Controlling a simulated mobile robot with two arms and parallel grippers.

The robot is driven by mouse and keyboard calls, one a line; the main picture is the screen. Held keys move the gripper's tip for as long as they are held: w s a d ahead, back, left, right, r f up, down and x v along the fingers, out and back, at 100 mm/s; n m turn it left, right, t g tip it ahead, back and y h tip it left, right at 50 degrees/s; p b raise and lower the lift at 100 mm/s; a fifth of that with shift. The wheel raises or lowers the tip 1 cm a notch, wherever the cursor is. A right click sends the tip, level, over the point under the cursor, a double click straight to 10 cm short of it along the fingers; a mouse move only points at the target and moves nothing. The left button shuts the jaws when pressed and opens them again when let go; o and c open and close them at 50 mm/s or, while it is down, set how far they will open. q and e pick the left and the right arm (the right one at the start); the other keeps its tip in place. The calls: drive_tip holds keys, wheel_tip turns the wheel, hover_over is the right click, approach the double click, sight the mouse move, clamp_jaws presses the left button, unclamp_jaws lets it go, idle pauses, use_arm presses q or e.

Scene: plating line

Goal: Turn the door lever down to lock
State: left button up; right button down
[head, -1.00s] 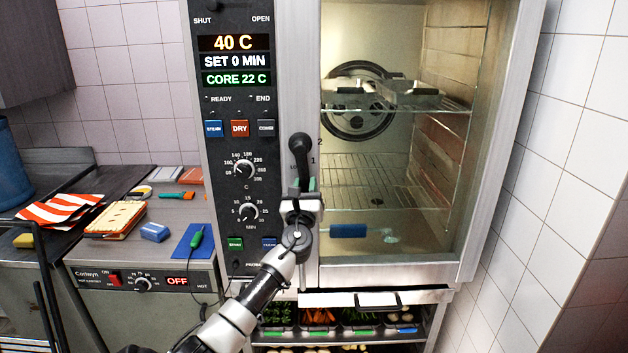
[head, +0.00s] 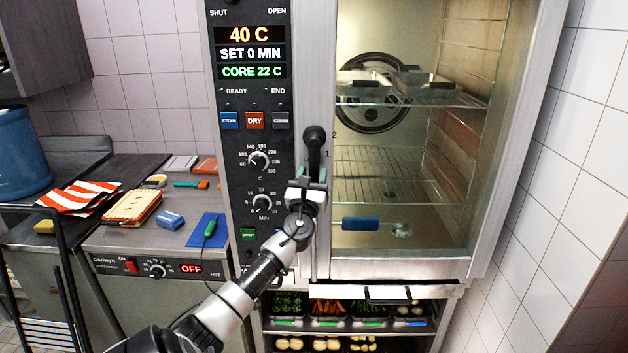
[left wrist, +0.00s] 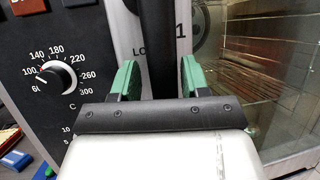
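The black door lever (head: 315,135) is on the oven front at the left edge of the glass door (head: 410,190). Its round, thick end is at the top, and its bar runs down nearly upright to my left gripper (head: 309,175). In the left wrist view the lever (left wrist: 158,45) passes between the green fingers of my left gripper (left wrist: 158,80). The fingers are apart, one on each side of the bar, and I see no clear grip on it. The lever's lower part is hidden by the gripper. My right gripper is out of view.
The control panel (head: 248,110) with knobs and buttons lies just left of the lever. A counter (head: 150,235) with cloths and tools stands left. Shelves of trays (head: 345,325) are below.

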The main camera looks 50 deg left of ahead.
use_arm(q)
drive_tip(key=shift+o, duration=0.5)
drive_tip(key=shift+f, duration=0.35)
drive_tip(key=shift+d, duration=0.1)
drive_tip(key=shift+s+d+f, duration=0.2)
drive_tip(key=b+v, duration=0.2)
drive_tip(key=v, duration=0.8)
drive_tip(key=shift+b, duration=0.35)
drive_tip(key=shift+r, duration=0.1)
